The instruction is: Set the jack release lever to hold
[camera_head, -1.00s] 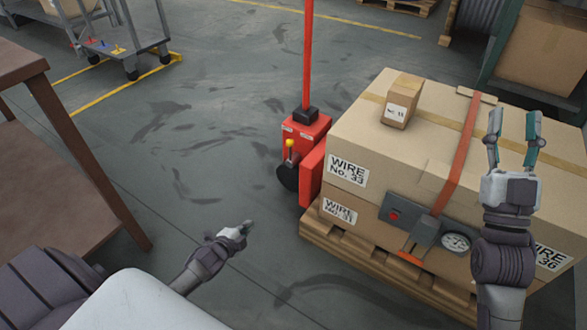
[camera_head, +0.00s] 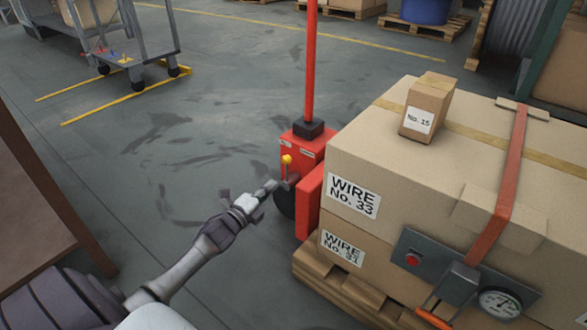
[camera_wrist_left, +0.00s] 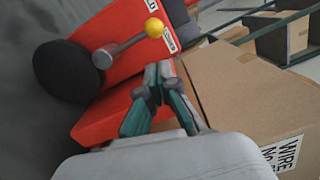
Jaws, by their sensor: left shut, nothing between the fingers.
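The jack release lever is a short grey rod with a yellow knob (camera_head: 287,159) on the side of the red pallet jack (camera_head: 306,150). My left gripper (camera_head: 270,186) is shut and empty, just left of and below the knob. In the left wrist view its closed fingertips (camera_wrist_left: 159,72) are apart from the lever. Small labels sit near the lever; one is partly cut off. My right gripper is out of view.
Stacked wire boxes (camera_head: 430,170) on a wooden pallet (camera_head: 340,290) stand right of the jack, with an orange strap and a grey gauge panel (camera_head: 415,262). A brown table (camera_head: 30,200) is at left. The floor between is clear.

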